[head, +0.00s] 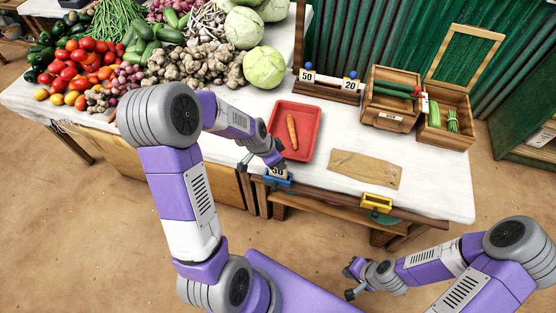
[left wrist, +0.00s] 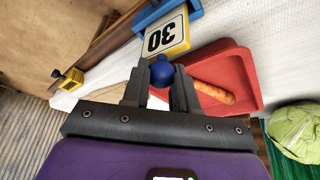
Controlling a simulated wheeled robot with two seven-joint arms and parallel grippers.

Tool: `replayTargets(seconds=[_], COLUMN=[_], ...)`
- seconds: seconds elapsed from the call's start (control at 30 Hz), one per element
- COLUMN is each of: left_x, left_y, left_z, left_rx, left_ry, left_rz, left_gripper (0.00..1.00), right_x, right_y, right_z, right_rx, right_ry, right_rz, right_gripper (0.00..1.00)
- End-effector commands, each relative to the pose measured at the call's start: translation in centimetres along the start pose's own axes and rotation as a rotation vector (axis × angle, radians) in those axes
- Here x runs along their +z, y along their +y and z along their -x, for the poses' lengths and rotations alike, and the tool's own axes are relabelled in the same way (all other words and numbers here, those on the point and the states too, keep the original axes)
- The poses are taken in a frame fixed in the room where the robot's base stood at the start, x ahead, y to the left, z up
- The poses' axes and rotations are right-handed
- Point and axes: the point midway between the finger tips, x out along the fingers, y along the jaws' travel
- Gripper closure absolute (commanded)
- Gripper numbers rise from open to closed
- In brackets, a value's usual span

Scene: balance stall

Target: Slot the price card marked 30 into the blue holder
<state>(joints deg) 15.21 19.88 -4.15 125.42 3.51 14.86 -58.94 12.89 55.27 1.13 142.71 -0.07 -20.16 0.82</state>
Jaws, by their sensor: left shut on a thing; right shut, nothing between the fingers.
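The price card marked 30 (head: 278,171) is white with a yellow edge and a blue knob (left wrist: 161,72). My left gripper (head: 277,165) is shut on that knob; the fingers show on both sides of it in the left wrist view (left wrist: 160,88). The blue holder (head: 279,181) is at the table's front edge. In the left wrist view the card's far edge meets the blue holder (left wrist: 150,14); I cannot tell how deep it sits. My right gripper (head: 352,279) is shut and empty, low in front of the table.
A red tray (head: 314,116) with a carrot lies behind the blue holder. A yellow holder (head: 377,202) is further right on the front edge, near a brown mat (head: 365,169). A wooden rack (head: 325,91) holds cards 50 and 20. Wooden crates (head: 390,120) stand right; vegetables lie left.

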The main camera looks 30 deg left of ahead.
Motion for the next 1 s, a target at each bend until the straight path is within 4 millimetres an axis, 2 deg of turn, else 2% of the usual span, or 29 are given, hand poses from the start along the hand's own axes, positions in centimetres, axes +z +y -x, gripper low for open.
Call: replayTargets(seconds=[0.17, 0.2, 0.37, 0.57, 0.77, 0.8, 1.0], left_x=[-0.02, -0.01, -0.01, 0.0, 0.01, 0.01, 0.0], left_y=[-0.02, -0.01, -0.01, -0.01, 0.0, 0.0, -0.01], left_z=[0.02, 0.02, 0.01, 0.0, -0.01, -0.01, 0.0], left_rx=[-0.001, -0.001, -0.001, -0.001, 0.0, 0.0, 0.0], left_ry=[0.0, 0.0, 0.0, 0.0, 0.0, 0.0, 0.0], left_rz=[0.0, 0.0, 0.0, 0.0, 0.0, 0.0, 0.0], left_gripper=[1.0, 0.69, 0.45, 0.43, 0.15, 0.13, 0.13], right_x=[-0.01, -0.01, -0.01, -0.01, -0.01, -0.01, -0.01], right_y=[-0.02, -0.02, -0.01, -0.01, -0.01, -0.01, -0.01], right_z=[0.03, 0.03, 0.02, 0.02, 0.02, 0.02, 0.02], right_rx=[0.0, 0.0, 0.0, 0.0, 0.0, 0.0, 0.0], right_ry=[0.0, 0.0, 0.0, 0.0, 0.0, 0.0, 0.0], right_rz=[0.0, 0.0, 0.0, 0.0, 0.0, 0.0, 0.0], right_gripper=[1.0, 1.0, 1.0, 1.0, 1.0, 1.0, 1.0])
